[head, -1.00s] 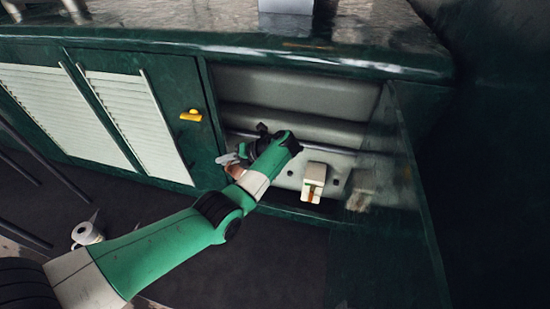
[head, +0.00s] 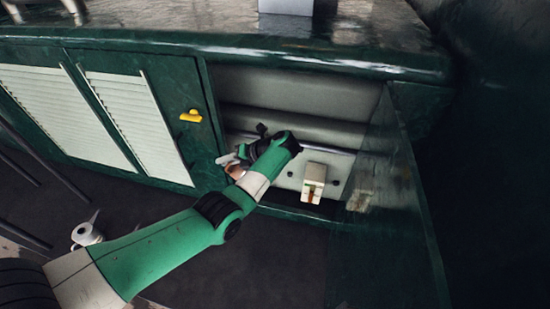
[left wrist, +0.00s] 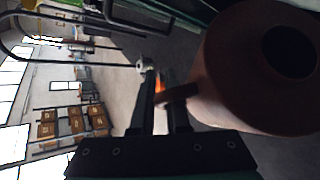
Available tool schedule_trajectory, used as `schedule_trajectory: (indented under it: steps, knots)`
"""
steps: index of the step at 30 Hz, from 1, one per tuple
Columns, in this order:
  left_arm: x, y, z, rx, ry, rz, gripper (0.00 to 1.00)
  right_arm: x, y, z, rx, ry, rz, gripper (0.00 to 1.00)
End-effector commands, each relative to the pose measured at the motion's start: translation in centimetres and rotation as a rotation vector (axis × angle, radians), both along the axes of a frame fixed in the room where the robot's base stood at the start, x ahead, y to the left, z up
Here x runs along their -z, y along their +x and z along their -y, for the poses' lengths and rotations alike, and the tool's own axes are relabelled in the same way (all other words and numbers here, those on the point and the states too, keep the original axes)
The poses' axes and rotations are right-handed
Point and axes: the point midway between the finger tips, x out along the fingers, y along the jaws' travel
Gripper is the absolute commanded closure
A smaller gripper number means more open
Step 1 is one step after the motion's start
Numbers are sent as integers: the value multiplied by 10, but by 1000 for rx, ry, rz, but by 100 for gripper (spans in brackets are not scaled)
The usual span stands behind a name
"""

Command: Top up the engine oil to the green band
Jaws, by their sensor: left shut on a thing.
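My left gripper (head: 238,168) is at the left side of the open compartment, mostly hidden by its own wrist. In the left wrist view my left gripper (left wrist: 165,95) is shut on the handle of a copper-brown can (left wrist: 240,95) with a dark round opening. Only a small brownish part of the can (head: 235,172) shows in the head view. A cream box (head: 314,172) with a window on its front, holding a brown-orange strip, sits in the compartment to the right of the gripper, apart from it. Its green band is too small to make out. My right gripper is not in view.
A see-through panel (head: 395,225) stands open on the right of the compartment. A yellow handle (head: 190,115) is on the green cabinet front to the left. A white roll (head: 86,234) lies on the dark floor. The green counter edge (head: 300,63) overhangs the compartment.

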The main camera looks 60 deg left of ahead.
Motion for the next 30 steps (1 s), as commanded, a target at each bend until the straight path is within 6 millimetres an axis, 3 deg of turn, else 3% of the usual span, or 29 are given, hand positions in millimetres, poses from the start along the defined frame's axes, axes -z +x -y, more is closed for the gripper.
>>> schedule_trajectory:
  steps: [16, 30]
  knots:
    - [-12, 7, -2, 0, -13, -75, 100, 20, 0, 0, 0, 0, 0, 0]
    - [-17, 7, -2, -1, -16, -88, 100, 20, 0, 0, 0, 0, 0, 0]
